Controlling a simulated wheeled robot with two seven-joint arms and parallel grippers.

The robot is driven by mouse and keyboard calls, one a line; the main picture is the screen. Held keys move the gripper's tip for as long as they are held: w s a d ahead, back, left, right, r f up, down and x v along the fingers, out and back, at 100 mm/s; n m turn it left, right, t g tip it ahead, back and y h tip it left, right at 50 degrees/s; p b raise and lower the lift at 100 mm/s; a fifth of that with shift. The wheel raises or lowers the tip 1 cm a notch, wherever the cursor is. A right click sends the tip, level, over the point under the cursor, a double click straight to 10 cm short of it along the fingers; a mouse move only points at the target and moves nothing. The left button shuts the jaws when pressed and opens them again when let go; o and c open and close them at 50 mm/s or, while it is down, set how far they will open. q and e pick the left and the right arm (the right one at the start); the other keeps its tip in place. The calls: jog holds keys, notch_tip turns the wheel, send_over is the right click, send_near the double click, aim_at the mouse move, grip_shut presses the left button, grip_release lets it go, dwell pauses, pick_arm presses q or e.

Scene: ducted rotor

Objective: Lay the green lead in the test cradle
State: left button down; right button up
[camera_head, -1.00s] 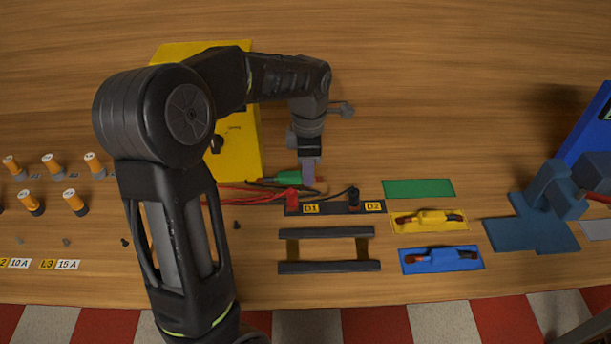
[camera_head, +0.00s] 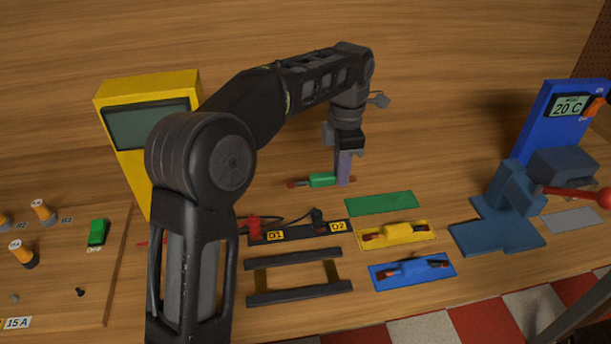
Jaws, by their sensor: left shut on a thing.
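The green lead (camera_head: 322,180) is a short green body with reddish-brown ends. It lies crosswise at the fingertips of my left gripper (camera_head: 344,172), behind the green mat. The gripper is shut on it near its right end; I cannot tell how high it is above the table. A black frame with two rails (camera_head: 297,297), which looks like the test cradle, stands empty in front of the black D1/D2 strip (camera_head: 297,234). The green mat (camera_head: 381,203) is bare. My right gripper is not in view.
A yellow lead (camera_head: 397,233) and a blue lead (camera_head: 412,270) lie on matching mats right of the frame. A blue stand (camera_head: 497,226) and a blue display unit (camera_head: 545,115) are at right. A yellow meter (camera_head: 150,122) stands behind my left arm. A red plug and black plug rise from the strip.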

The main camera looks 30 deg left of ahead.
aim_at(355, 174)
pick_arm(q)
jog(key=shift+w+d+r+p, duration=0.15)
jog(key=shift+w+d+p, duration=0.35)
jog(key=shift+w+d, duration=0.55)
jog(key=shift+d, duration=0.35)
jog(key=shift+a, duration=0.1)
